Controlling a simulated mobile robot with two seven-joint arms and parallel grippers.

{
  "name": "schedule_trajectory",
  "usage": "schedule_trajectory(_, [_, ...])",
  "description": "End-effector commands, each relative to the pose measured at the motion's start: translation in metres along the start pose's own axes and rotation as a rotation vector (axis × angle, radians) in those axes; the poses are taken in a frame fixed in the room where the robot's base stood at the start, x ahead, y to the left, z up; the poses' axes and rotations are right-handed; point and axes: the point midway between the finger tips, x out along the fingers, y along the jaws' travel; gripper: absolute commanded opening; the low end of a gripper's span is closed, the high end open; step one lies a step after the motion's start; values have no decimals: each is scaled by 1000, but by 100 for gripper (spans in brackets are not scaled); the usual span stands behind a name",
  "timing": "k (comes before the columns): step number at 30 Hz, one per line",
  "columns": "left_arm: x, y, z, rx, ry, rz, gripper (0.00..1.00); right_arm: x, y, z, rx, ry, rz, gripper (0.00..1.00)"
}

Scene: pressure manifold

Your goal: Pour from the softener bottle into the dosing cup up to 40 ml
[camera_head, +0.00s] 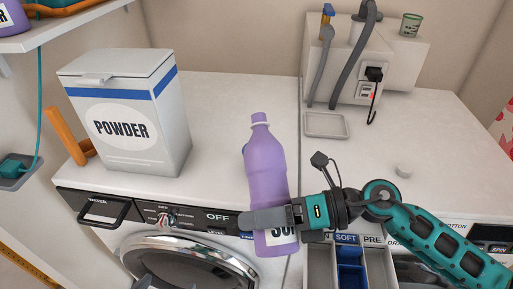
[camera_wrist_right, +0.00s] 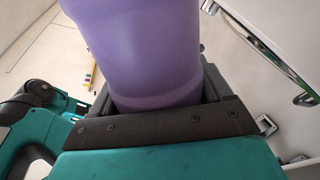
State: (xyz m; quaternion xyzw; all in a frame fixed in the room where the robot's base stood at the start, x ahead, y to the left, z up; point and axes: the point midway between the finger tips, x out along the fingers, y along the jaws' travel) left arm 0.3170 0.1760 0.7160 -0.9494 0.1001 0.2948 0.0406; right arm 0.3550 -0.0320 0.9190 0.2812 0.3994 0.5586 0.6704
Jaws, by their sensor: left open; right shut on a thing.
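The purple softener bottle (camera_head: 264,165) is near the front edge of the worktop, roughly upright with a slight lean. Its top is purple with a pale ring at the neck, and its label is partly covered. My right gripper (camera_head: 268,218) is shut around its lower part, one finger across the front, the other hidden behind. The bottle's lower body also fills the upper middle of the right wrist view (camera_wrist_right: 145,50). A small greenish cup with dark markings, apparently the dosing cup (camera_head: 410,25), stands on the white box at the back right. My left gripper is not visible.
A POWDER box (camera_head: 125,125) stands left of the bottle. An open drawer (camera_head: 350,255) with a blue SOFT compartment is below right. Hoses and a plug hang from the white box (camera_head: 395,60).

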Motion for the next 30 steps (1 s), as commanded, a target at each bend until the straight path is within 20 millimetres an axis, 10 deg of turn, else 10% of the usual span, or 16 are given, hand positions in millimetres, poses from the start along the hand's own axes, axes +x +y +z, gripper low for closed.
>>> schedule_trajectory(30, [-4,-1,-4,0,-1,-3,100,0,3,-4,57,14,2,25])
